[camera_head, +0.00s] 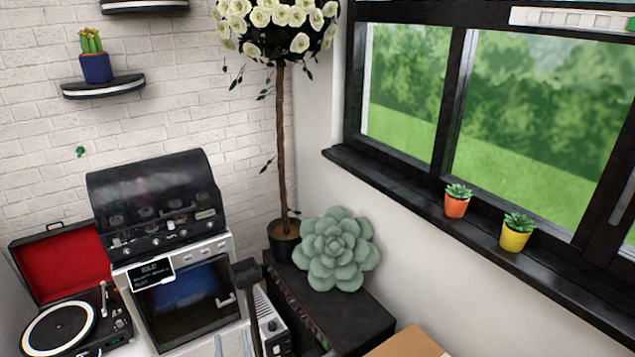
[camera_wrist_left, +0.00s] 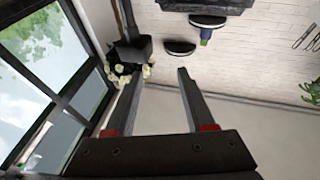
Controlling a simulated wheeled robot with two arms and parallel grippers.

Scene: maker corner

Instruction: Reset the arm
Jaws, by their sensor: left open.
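In the left wrist view, the two dark fingers of my left gripper (camera_wrist_left: 160,76) stand well apart with red parts at their bases. Nothing is between them, and they touch nothing that I can see. Beyond them are the white brick wall and the shelves, which appear upside down. In the head view, I cannot clearly make out the left gripper's fingers. A dark block on a thin post (camera_head: 247,272) rises in front of the printer-like machine; I cannot tell whether it is part of me. My right gripper is not in view.
A machine with a dark lid (camera_head: 155,205) stands beside an open red-lined record player (camera_head: 62,325). A succulent (camera_head: 336,248) and a potted flower tree (camera_head: 284,243) stand on a dark cabinet (camera_head: 362,318). Orange (camera_head: 456,207) and yellow (camera_head: 514,239) pots line the windowsill (camera_head: 400,197).

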